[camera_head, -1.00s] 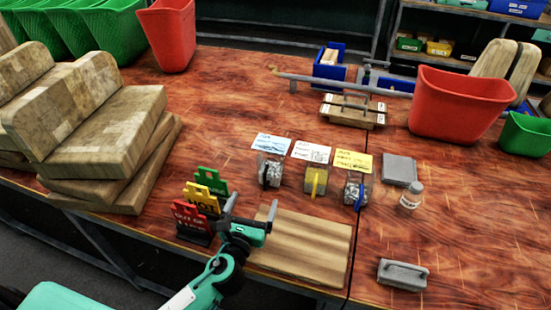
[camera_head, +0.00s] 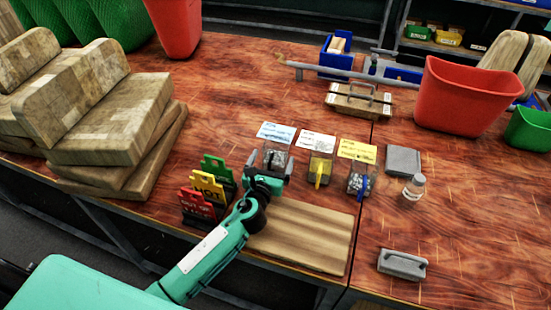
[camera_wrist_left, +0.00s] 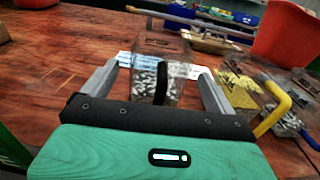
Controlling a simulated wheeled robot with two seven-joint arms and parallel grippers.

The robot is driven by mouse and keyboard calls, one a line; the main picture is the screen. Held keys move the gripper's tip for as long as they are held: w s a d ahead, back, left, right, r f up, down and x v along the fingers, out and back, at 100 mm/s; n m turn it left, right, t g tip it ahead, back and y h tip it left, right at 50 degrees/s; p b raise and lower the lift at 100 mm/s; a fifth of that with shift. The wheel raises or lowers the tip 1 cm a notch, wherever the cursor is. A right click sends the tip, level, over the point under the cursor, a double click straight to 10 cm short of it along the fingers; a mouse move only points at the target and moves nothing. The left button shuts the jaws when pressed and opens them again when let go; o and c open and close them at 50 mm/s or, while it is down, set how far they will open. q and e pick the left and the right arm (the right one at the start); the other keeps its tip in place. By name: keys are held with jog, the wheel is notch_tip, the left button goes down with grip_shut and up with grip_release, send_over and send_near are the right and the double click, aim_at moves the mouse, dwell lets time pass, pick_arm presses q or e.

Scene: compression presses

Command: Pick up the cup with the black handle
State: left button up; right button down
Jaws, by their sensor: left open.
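The clear cup with the black handle (camera_wrist_left: 147,80) stands upright on the table, with small grey pieces inside. In the wrist view its black handle faces me. My left gripper (camera_wrist_left: 155,85) is open, with one finger on each side of the cup; I cannot tell whether they touch it. In the head view my left gripper (camera_head: 267,163) is at the same cup (camera_head: 276,158) and partly hides it. The cup with the yellow handle (camera_head: 319,168) and the cup with the blue handle (camera_head: 360,181) stand to its right. My right gripper is not in view.
A wooden board (camera_head: 305,235) lies in front of the cups, with red, yellow and green tags (camera_head: 207,187) to its left. Paper cards (camera_head: 316,142) lie behind the cups. A bottle (camera_head: 414,187) and a grey block (camera_head: 403,160) are at the right.

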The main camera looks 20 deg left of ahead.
pick_arm(q)
jog(key=shift+w, duration=1.05)
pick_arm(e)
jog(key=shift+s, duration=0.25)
pick_arm(q)
jog(key=c, duration=1.2)
jog(key=shift+o, duration=0.2)
jog(key=shift+r, duration=0.15)
